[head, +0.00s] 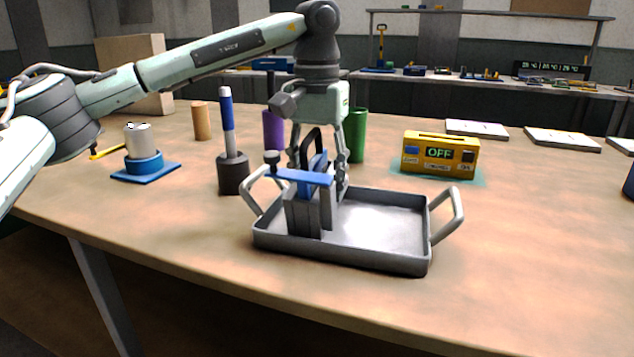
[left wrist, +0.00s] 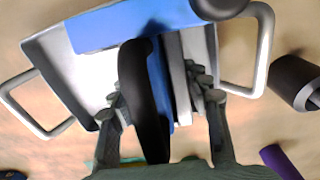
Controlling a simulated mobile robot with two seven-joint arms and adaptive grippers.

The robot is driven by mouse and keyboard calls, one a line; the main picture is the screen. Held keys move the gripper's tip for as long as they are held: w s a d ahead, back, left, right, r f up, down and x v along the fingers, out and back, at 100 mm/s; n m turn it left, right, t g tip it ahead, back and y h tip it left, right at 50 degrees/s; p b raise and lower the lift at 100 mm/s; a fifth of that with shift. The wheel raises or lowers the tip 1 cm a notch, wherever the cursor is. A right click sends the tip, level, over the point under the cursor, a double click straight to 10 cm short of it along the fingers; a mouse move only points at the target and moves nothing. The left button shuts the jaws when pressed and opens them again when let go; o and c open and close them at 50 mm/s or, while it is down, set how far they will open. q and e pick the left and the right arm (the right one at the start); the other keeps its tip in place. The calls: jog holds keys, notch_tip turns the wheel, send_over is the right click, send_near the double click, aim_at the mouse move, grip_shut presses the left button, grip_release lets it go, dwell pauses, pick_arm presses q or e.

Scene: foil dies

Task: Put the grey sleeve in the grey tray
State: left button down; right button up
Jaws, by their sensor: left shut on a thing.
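The grey tray (head: 340,254), with a raised handle at each end, sits near the table's front edge; its pale floor also shows in the left wrist view (left wrist: 87,76). The grey sleeve (head: 300,212) is an upright slotted block with a blue bar (head: 304,176), dark knob and black loop handle at its top. It is over or inside the tray's left end; I cannot tell whether its base touches the floor. My left gripper (head: 318,178) points down and is shut on the sleeve assembly, fingers either side of the black handle (left wrist: 146,95). My right gripper is out of view.
A dark holder (head: 233,174) with a blue-and-white rod stands just left of the tray. Purple (head: 272,130) and green (head: 357,136) cylinders stand behind. A white cylinder on a blue stand (head: 146,166) is left. The tray's right half is empty.

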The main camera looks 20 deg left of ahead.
aim_at(318, 128)
pick_arm(q)
jog(key=c, duration=0.7)
grip_release()
jog(key=shift+f, duration=0.6)
jog(key=shift+c, duration=0.2)
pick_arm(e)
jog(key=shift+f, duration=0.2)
pick_arm(q)
jog(key=shift+r, duration=0.1)
notch_tip(318, 128, up, 7)
jog(key=shift+w+r, duration=0.1)
jog(key=shift+w, duration=0.05)
notch_tip(318, 128, up, 4)
jog(key=shift+r+p, duration=0.1)
jog(key=shift+p, duration=0.5)
jog(key=shift+r, duration=0.4)
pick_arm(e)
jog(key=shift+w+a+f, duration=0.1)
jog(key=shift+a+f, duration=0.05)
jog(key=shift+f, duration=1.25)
